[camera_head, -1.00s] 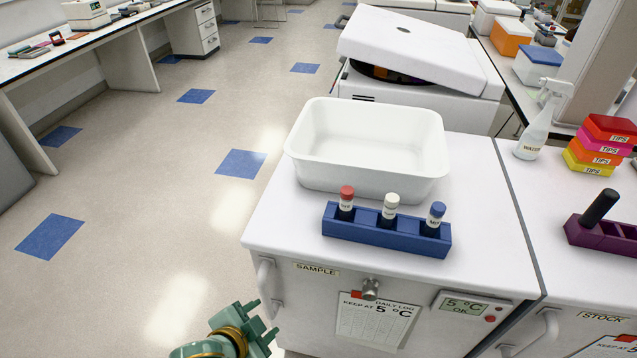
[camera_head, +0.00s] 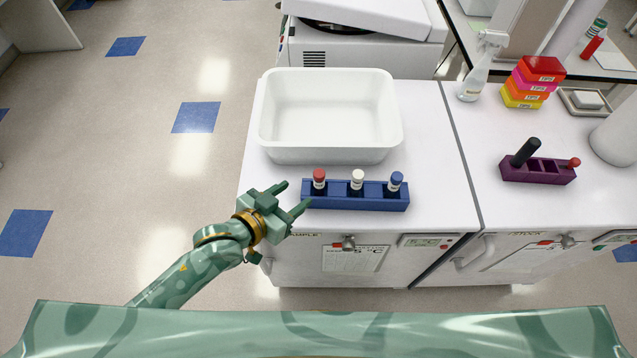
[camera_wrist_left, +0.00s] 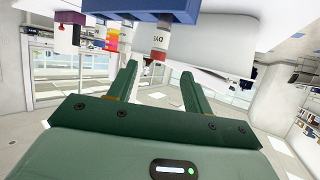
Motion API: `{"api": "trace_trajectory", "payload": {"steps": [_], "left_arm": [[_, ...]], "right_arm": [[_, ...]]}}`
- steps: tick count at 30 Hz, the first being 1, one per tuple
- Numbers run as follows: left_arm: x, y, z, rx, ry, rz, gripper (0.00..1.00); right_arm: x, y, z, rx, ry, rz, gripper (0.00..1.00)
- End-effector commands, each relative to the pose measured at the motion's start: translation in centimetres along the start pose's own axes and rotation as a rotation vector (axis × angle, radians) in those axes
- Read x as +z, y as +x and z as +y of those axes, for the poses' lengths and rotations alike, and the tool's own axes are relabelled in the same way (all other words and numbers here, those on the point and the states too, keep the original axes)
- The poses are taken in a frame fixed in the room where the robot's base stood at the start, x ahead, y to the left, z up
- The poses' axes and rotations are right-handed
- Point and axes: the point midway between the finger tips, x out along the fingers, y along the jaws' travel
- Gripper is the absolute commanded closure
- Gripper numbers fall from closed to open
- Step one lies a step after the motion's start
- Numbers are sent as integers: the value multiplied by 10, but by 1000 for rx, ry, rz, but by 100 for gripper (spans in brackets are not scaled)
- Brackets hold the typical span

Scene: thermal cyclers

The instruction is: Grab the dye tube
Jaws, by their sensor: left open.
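The blue rack (camera_head: 355,203) stands near the front edge of the white counter and holds three tubes upright. The red-capped tube (camera_head: 319,181) is in its left slot; a white-capped tube (camera_head: 357,180) and a blue-capped tube (camera_head: 395,181) stand to its right. My left gripper (camera_head: 295,196) is open and empty, just left of the rack, its fingers pointing toward the red-capped tube. In the left wrist view, the picture is upside down; that tube (camera_wrist_left: 160,40) carries a label that seems to read DYE, and shows beyond and between the fingertips (camera_wrist_left: 159,69). My right gripper is not seen.
A white bin (camera_head: 330,115) stands right behind the rack. A spray bottle (camera_head: 482,68), stacked tip boxes (camera_head: 533,82) and a purple rack (camera_head: 538,176) with a black item are on the right counter. Open floor lies to the left.

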Motion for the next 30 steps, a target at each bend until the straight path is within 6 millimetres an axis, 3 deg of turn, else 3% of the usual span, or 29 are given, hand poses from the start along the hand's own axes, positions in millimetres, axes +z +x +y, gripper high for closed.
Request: {"api": "trace_trajectory", "payload": {"steps": [3, 6, 13, 19, 29, 30], "left_arm": [[1, 29, 0, -1, 1, 1, 50], [2, 45, -1, -2, 1, 0, 50], [3, 65, 1, -1, 1, -1, 50], [9, 98, 3, -2, 3, -1, 50], [7, 107, 3, -2, 3, -1, 50], [7, 107, 3, -2, 3, -1, 61]], "right_arm": [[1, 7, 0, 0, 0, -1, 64], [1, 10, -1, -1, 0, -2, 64], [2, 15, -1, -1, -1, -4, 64], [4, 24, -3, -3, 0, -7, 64], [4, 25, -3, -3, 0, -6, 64], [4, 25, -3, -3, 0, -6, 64]]}}
